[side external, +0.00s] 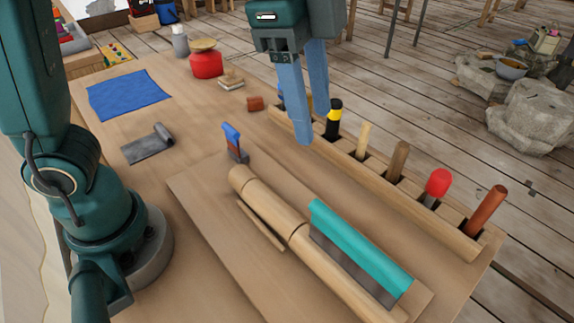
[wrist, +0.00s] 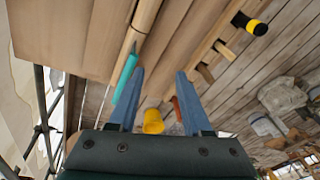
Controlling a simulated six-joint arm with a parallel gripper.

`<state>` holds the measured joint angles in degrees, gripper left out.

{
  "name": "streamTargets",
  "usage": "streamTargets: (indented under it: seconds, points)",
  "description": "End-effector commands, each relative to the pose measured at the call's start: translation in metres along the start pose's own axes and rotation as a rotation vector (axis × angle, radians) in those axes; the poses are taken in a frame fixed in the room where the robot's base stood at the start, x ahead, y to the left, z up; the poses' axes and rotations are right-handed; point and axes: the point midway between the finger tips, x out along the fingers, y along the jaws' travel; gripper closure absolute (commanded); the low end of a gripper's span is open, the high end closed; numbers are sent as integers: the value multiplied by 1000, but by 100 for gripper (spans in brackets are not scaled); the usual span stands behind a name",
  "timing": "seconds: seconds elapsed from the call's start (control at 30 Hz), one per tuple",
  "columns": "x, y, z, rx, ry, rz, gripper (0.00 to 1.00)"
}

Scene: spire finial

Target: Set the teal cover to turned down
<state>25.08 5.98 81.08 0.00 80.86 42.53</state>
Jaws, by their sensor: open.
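The teal cover (side external: 362,245) is a long flat strip along the right side of the pale wooden spire (side external: 300,235), with a dark grey strip along its lower edge. It looks raised or tilted, but I cannot tell its exact angle. In the wrist view the teal cover (wrist: 126,77) shows at the left, partly behind my left-hand finger. My gripper (side external: 312,128) is open and empty, its blue fingers pointing down above the far end of the tool rack, apart from the cover. The open fingers also show in the wrist view (wrist: 160,72).
A wooden rack (side external: 375,185) with several upright tool handles runs along the right of the work board (side external: 205,203). A blue cloth (side external: 127,94), a grey sheet (side external: 148,146) and a red pot (side external: 206,63) lie further back.

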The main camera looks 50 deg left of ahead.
Motion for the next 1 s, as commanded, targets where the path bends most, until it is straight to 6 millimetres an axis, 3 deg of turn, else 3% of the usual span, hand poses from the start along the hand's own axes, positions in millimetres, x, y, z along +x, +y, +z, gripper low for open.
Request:
streamTargets:
  seconds: [0.1, 0.33, 0.53, 1.0]
  points:
    - [22, 14, -34, 165, -37, 62, 51]
    - [64, 49, -72, 339, -92, 138, 51]
    - [83, 70, -76, 393, -129, 174, 51]
    - [126, 76, -68, 389, -129, 172, 51]
